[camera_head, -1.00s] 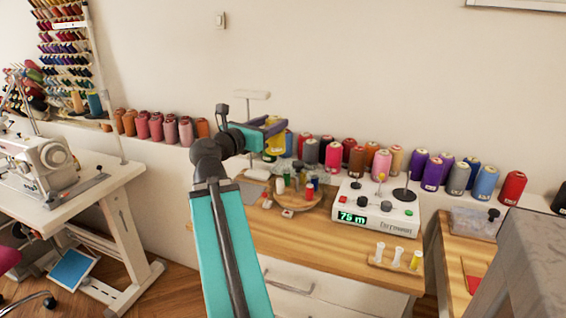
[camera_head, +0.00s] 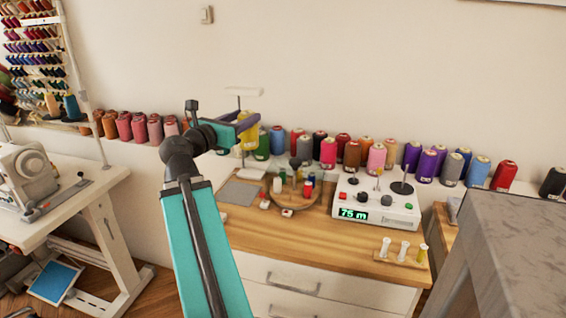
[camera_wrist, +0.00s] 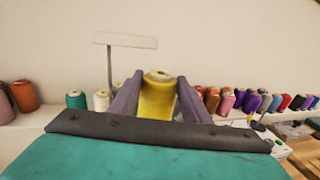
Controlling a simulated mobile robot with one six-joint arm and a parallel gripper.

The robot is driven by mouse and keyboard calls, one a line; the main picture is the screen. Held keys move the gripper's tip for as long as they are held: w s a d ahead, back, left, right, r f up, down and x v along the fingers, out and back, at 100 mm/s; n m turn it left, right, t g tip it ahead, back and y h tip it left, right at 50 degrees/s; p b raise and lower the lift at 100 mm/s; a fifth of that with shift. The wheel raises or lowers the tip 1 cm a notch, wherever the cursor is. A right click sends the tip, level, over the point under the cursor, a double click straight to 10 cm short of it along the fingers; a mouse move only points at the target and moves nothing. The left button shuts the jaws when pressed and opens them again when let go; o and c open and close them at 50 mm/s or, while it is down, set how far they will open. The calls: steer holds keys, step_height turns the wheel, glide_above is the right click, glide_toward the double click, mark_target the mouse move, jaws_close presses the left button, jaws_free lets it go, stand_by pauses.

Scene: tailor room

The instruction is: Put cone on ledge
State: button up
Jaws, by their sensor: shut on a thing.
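My gripper (camera_head: 247,126) is shut on a yellow thread cone (camera_head: 247,139), held roughly upright. In the wrist view the yellow cone (camera_wrist: 158,97) sits between my two purple fingers (camera_wrist: 155,98). The ledge (camera_head: 120,142) is the long white shelf along the wall, and it also shows in the wrist view (camera_wrist: 36,119). In the head view the held cone appears in front of the row of cones, near a green cone (camera_head: 262,146). I cannot tell whether it touches the ledge.
Several cones line the ledge, pink ones (camera_head: 139,128) at left and purple ones (camera_head: 411,156) at right. A white post with a crossbar (camera_head: 243,92) rises by my gripper. Below is a wooden worktop (camera_head: 330,235) with a winder (camera_head: 376,205) and a round spool tray (camera_head: 298,199).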

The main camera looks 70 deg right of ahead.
steer(key=s+f+g+b, duration=0.1)
steer(key=s+f+m, duration=0.1)
steer(key=s, duration=0.1)
steer(key=s+f+g+b, duration=0.1)
steer(key=shift+s+d+f+m+g+y+b, duration=0.2)
steer(key=shift+d+m+g+y+b, duration=0.1)
steer(key=shift+d+m+y+b, duration=0.1)
steer(key=shift+d+r+p, duration=0.25)
steer(key=shift+p, duration=0.65)
steer(key=d+p, duration=0.1)
steer(key=p, duration=0.3)
steer(key=shift+w+d, duration=0.1)
steer(key=shift+d, duration=0.15)
steer(key=p, duration=0.2)
steer(key=shift+d+p, duration=0.35)
steer(key=shift+d, duration=0.05)
steer(key=w+d, duration=0.1)
steer(key=d, duration=1.6)
step_height(320, 180, down, 7)
steer(key=b, duration=0.1)
